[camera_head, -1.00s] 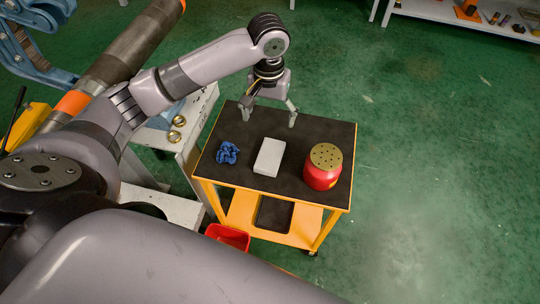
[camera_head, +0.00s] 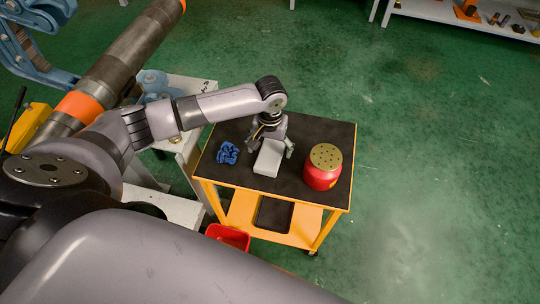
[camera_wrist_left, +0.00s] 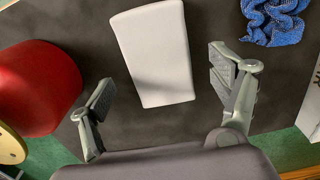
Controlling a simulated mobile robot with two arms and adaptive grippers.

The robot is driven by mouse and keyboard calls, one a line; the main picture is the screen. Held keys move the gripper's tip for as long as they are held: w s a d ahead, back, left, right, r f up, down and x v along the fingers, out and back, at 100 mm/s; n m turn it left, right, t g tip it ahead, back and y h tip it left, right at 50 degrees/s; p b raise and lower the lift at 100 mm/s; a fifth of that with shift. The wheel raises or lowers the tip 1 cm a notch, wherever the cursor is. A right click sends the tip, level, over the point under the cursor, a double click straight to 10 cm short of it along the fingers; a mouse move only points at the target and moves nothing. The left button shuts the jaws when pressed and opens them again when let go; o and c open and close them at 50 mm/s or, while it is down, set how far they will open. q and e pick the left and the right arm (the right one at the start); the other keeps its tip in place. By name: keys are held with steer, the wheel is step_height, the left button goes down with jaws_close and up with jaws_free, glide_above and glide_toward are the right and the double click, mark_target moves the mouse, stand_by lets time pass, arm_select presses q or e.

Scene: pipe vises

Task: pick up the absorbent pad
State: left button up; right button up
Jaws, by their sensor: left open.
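The absorbent pad (camera_head: 268,160) is a pale grey-white block lying flat in the middle of the cart's dark top. It also shows in the left wrist view (camera_wrist_left: 154,50), just beyond my fingers. My left gripper (camera_head: 269,151) is open above the far end of the pad. In the left wrist view my left gripper (camera_wrist_left: 160,85) has one finger on each side of the pad's line, apart from it, with nothing between the pads of the fingers. My right gripper is not in view.
A blue crumpled cloth (camera_head: 228,153) lies left of the pad. A red can with a perforated brass-coloured top (camera_head: 323,168) stands to its right. The yellow-framed cart (camera_head: 207,175) carries them. A red bin (camera_head: 229,236) is below, and a large pipe (camera_head: 132,50) is at left.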

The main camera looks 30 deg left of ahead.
mark_target(271, 153)
arm_select(q)
step_height(271, 153, down, 2)
steer(key=shift+f, duration=0.15)
steer(key=shift+c, duration=0.5)
steer(key=c, duration=1.1)
steer(key=shift+c, duration=0.2)
step_height(271, 153, up, 20)
